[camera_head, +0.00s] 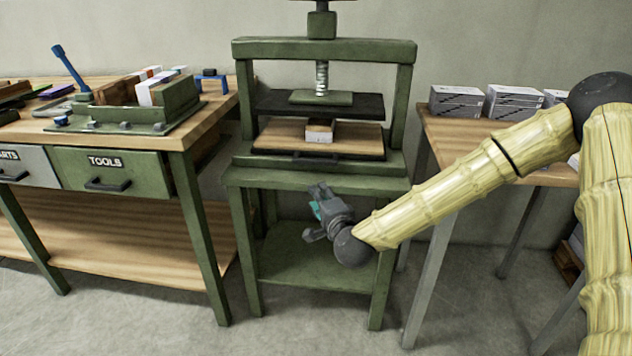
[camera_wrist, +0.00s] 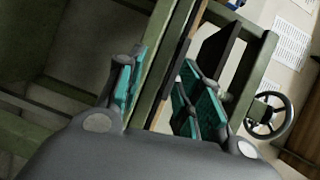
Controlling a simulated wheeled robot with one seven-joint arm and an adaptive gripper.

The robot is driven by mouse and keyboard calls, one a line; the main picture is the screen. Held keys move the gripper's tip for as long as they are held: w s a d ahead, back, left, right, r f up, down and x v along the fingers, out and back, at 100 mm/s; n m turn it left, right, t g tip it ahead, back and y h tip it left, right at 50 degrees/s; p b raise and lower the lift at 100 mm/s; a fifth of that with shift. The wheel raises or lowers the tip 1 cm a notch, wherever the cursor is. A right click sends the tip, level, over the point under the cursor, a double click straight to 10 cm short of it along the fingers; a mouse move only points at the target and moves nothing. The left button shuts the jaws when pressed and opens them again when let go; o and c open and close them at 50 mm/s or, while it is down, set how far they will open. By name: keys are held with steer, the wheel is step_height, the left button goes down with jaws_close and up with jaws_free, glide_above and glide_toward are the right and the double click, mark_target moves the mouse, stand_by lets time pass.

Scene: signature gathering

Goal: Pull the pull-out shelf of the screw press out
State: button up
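The green screw press (camera_head: 325,50) stands against the wall in the middle of the head view. Its pull-out shelf (camera_head: 270,138) is a wooden board under the dark pressing plate, with a dark handle (camera_head: 318,156) along its front edge. A small block with a white front (camera_head: 320,132) sits on the shelf. My gripper (camera_head: 317,196) is in front of the press stand, below the shelf and apart from it. In the wrist view my gripper (camera_wrist: 160,90) has its teal-padded fingers spread, with nothing held between them. The handle cannot be made out clearly there.
A workbench (camera_head: 215,112) with drawers and clamped blocks stands at the left. A table (camera_head: 440,130) with boxed stacks (camera_head: 457,102) stands at the right, under my arm. The press stand has a lower shelf (camera_head: 300,262). A handwheel (camera_wrist: 268,115) shows in the wrist view.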

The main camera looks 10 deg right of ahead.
mark_target(316, 163)
steer(key=shift+m+t+h, duration=0.4)
steer(key=shift+m+t, duration=0.2)
steer(key=shift+m, duration=0.3)
steer(key=w+r+b, duration=0.1)
steer(key=w, duration=0.3)
steer(key=w+d+r+b, duration=0.1)
steer(key=w, duration=0.3)
steer(key=w+r+b, duration=0.1)
steer(key=w, duration=0.3)
steer(key=shift+w+d, duration=0.25)
steer(key=shift+w, duration=0.05)
jaws_close()
